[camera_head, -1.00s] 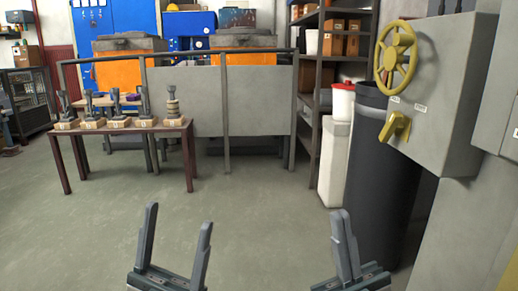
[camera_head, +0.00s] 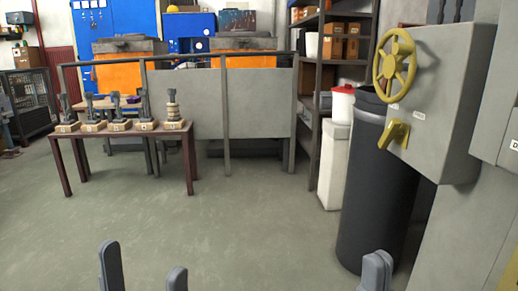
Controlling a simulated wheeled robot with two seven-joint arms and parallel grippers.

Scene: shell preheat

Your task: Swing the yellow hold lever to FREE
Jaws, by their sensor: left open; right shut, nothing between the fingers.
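The yellow hold lever (camera_head: 395,135) sticks out from the front of a grey box (camera_head: 440,95) at the right. A small white label sits beside it, too small to read. A yellow handwheel (camera_head: 394,66) is mounted above it on the same box. My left gripper (camera_head: 143,268) is open and empty at the bottom left of the picture, over the floor. My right gripper (camera_head: 376,270) is shut and empty at the bottom, below and apart from the lever. Only the finger ends of both grippers show.
A black bin (camera_head: 375,190) stands below the box, with a white bin (camera_head: 334,165) beside it. A brown table (camera_head: 120,134) with several stands on it is at the left, before a grey railing panel (camera_head: 260,103). The floor (camera_head: 240,220) in the middle is clear.

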